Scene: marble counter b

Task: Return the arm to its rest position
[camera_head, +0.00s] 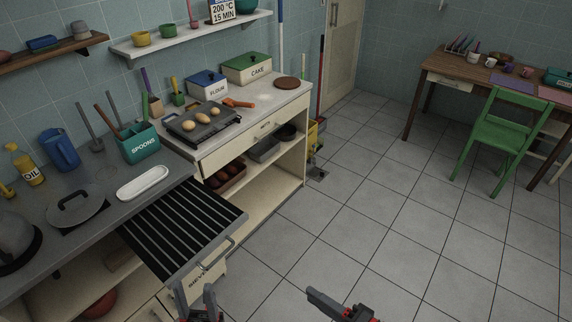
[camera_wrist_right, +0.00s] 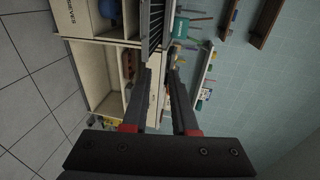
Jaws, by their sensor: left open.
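My left gripper (camera_head: 208,298) is at the bottom of the head view, just below the front of the pulled-out drawer (camera_head: 191,274). Its two fingers stand apart with nothing seen between them; its arm is mostly cut off by the frame. My right gripper (camera_head: 337,305) is over the bare floor to the right of the drawer, low in the head view. In the right wrist view its two dark fingers (camera_wrist_right: 162,98) stand apart, with nothing held between them.
The drawer, with dark slats and a bar handle (camera_head: 217,254), sticks out into the room. A green chair (camera_head: 500,135) stands by the desk (camera_head: 492,82). The tiled floor (camera_head: 345,218) between is clear.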

